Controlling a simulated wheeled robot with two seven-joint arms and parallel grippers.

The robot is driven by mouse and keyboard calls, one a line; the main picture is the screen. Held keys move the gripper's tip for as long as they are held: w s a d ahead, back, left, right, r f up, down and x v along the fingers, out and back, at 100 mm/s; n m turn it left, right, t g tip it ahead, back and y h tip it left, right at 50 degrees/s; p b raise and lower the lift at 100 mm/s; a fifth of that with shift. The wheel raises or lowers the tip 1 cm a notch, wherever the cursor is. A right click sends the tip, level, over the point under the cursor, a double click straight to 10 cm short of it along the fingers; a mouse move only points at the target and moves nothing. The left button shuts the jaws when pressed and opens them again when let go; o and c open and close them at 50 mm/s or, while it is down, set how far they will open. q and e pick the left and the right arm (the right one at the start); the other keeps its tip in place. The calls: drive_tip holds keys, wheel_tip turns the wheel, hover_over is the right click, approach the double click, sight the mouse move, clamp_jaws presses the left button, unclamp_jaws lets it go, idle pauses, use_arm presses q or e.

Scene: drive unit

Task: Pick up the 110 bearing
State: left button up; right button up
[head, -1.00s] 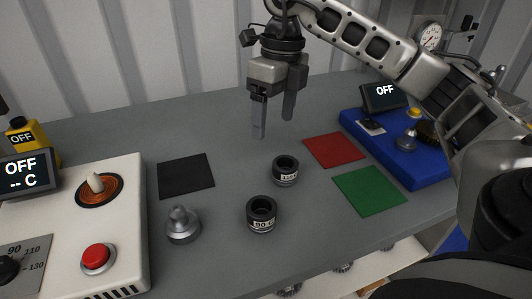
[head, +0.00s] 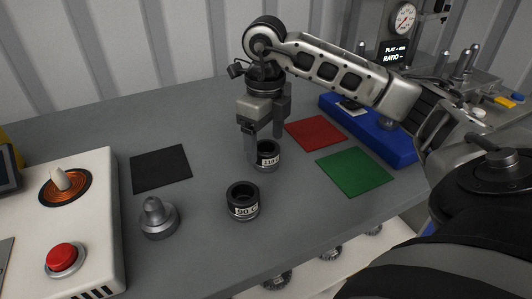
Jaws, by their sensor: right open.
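The 110 bearing (head: 267,161) is a dark ring with a white label, standing on the grey table in the head view. My right gripper (head: 264,143) is open and pointing down at it. One finger is by the bearing's left side and the other is by its upper right; I cannot tell whether they touch it. The fingers hide part of its top. A similar 90 bearing (head: 243,202) stands nearer the front. My left gripper is not in view.
A grey metal knobbed piece (head: 158,219) stands left of the 90 bearing. Black (head: 161,169), red (head: 315,132) and green (head: 354,172) mats lie flat. A white heater unit (head: 92,222) is at left and a blue base (head: 375,133) at right.

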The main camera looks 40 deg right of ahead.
sight(266, 150)
wheel_tip(266, 150, down, 3)
drive_tip(key=shift+s+f, duration=0.1)
drive_tip(key=shift+f, duration=0.1)
drive_tip(key=shift+c, duration=0.4)
drive_tip(key=c, duration=1.2)
drive_tip(key=shift+o, duration=0.2)
drive_tip(key=shift+r, duration=0.1)
